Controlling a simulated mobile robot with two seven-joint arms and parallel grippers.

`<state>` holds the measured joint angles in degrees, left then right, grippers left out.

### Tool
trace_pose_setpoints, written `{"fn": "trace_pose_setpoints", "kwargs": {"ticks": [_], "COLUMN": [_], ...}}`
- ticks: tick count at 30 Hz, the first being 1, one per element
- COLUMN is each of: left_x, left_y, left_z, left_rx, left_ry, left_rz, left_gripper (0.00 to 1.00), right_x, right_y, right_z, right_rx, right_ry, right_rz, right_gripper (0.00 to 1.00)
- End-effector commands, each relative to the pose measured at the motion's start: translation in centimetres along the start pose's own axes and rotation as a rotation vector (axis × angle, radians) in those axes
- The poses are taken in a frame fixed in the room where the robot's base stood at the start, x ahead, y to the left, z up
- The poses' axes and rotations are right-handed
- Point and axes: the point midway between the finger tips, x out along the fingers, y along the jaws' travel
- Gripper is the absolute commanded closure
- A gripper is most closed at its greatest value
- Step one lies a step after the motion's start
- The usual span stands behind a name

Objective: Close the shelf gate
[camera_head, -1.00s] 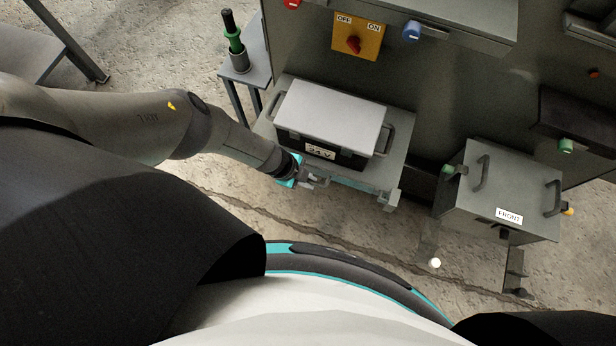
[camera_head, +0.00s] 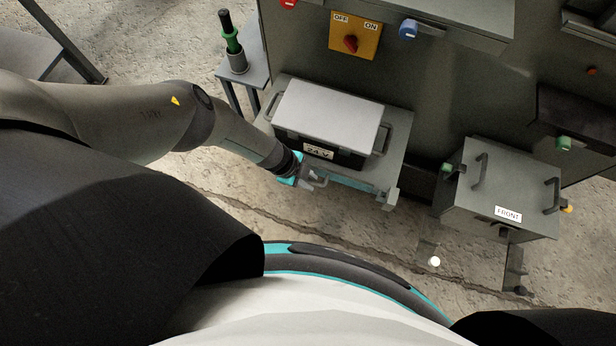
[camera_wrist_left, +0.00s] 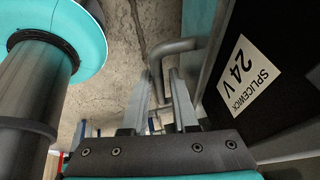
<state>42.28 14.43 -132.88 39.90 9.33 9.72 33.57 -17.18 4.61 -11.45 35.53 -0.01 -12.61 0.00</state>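The shelf gate (camera_head: 352,183) shows in the head view as a teal strip along the front of the grey shelf (camera_head: 397,150); its exact angle is hard to tell. In the left wrist view the gate (camera_wrist_left: 198,18) is a teal panel with a bent grey bar handle (camera_wrist_left: 178,47). My left gripper (camera_head: 314,183) is at the gate's left part, low in front of the shelf. In the wrist view its fingers (camera_wrist_left: 161,76) are apart, with the handle's bar reaching between their tips; a firm grip is not visible. My right gripper is not in view.
A 24 V battery box (camera_head: 330,112) stands on the shelf, close behind the gate. A grey box marked FRONT (camera_head: 505,190) is to the right. A small stand (camera_head: 246,78) holds a green-and-black tool at the left. An OFF/ON switch (camera_head: 355,38) is above.

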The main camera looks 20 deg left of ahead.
Motion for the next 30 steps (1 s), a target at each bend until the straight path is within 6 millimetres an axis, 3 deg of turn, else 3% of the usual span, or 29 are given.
{"fn": "trace_pose_setpoints", "kwargs": {"ticks": [7, 11, 30], "left_x": [-0.4, -1.6, -12.7], "left_y": [0.0, 0.0, -0.1], "left_z": [0.3, 0.3, 0.1], "left_rx": [-0.001, -0.002, -0.001], "left_ry": [-0.006, -0.008, -0.004], "left_rz": [-0.001, 0.0, -0.002], "left_gripper": [0.73, 0.73, 0.73], "right_x": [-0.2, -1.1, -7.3], "right_y": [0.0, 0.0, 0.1], "right_z": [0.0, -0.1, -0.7], "right_rx": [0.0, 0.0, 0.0], "right_ry": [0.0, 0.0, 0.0], "right_rz": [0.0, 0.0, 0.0], "right_gripper": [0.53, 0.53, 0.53]}}
